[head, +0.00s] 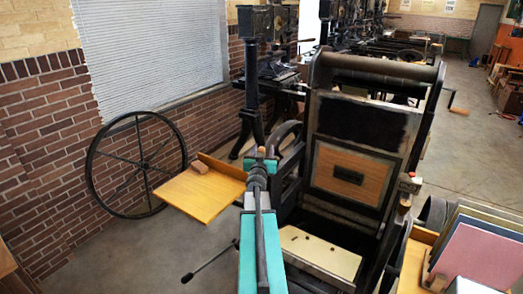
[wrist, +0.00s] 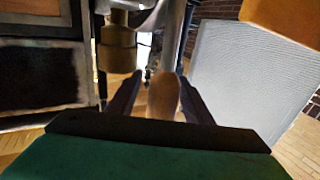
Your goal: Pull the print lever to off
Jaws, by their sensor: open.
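A rounded wooden handle (wrist: 163,98), which looks like the print lever's grip, stands between the two dark fingers of my gripper (wrist: 158,84) in the wrist view. The fingers are open on either side of it, with the grip apparently not clamped. In the head view my gripper (head: 261,165) is at the left side of the black press (head: 375,65), by the right edge of the wooden feed board. A small tan knob shows at its tip there. The lever's shaft is mostly hidden, so its position cannot be told.
The wooden feed board (head: 202,197) with a small block lies left of my gripper. A large spoked flywheel (head: 137,165) stands by the brick wall. A thin rod with a black knob (head: 187,278) sticks out low. Stacked boards (head: 480,255) stand at right. Floor is clear at lower left.

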